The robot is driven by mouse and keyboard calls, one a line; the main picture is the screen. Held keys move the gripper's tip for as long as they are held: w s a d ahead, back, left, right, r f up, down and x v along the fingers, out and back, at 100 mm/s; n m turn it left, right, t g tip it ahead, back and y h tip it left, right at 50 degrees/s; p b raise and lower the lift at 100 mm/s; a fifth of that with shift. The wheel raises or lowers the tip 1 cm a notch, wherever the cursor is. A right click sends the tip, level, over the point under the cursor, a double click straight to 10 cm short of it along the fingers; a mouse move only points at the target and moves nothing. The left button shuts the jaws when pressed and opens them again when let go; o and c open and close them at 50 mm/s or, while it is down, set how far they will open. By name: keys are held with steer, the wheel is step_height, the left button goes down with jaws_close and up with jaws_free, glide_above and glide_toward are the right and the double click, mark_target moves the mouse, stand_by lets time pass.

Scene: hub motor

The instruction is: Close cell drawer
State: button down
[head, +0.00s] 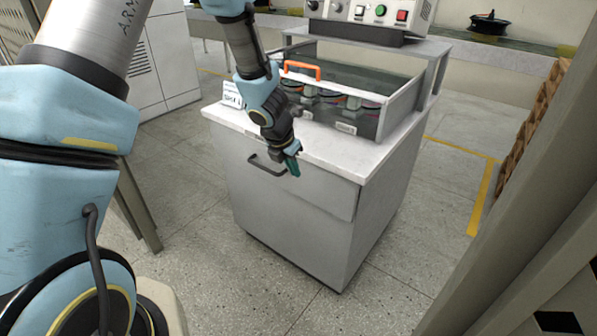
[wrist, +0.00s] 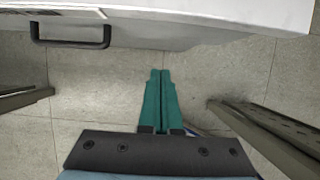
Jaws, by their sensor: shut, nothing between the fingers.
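The cell drawer (head: 307,186) is the top front panel of a grey cabinet under a white worktop. It looks flush, or nearly flush, with the cabinet front; I cannot tell if a small gap is left. Its dark bar handle (head: 266,165) is on the left part of the panel. The handle also shows in the wrist view (wrist: 70,43), at the top left. My gripper (head: 293,166), with green fingers, is shut and empty. It hangs in front of the drawer, to the right of the handle. In the wrist view its fingertips (wrist: 160,72) are apart from the drawer front, over the floor.
On the worktop (head: 325,152) stands a clear-walled tray with several round parts and an orange handle (head: 302,69). A control box (head: 375,12) with buttons sits on a shelf behind. A dark post (head: 530,190) stands at right. Floor before the cabinet is clear.

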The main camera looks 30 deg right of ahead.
steer(key=p+v, duration=0.3)
steer(key=v, duration=0.3)
steer(key=t+h+b, duration=0.2)
steer(key=h+b, duration=0.3)
steer(key=b, duration=1.2)
glide_toward(301, 167)
steer(key=x, duration=0.5)
steer(key=shift+s+a+f, duration=0.15)
steer(key=shift+a+f, duration=0.1)
steer(key=shift+f, duration=0.05)
steer(key=shift+w+d, duration=0.3)
steer(key=shift+d, duration=0.35)
steer(key=shift+f, duration=0.1)
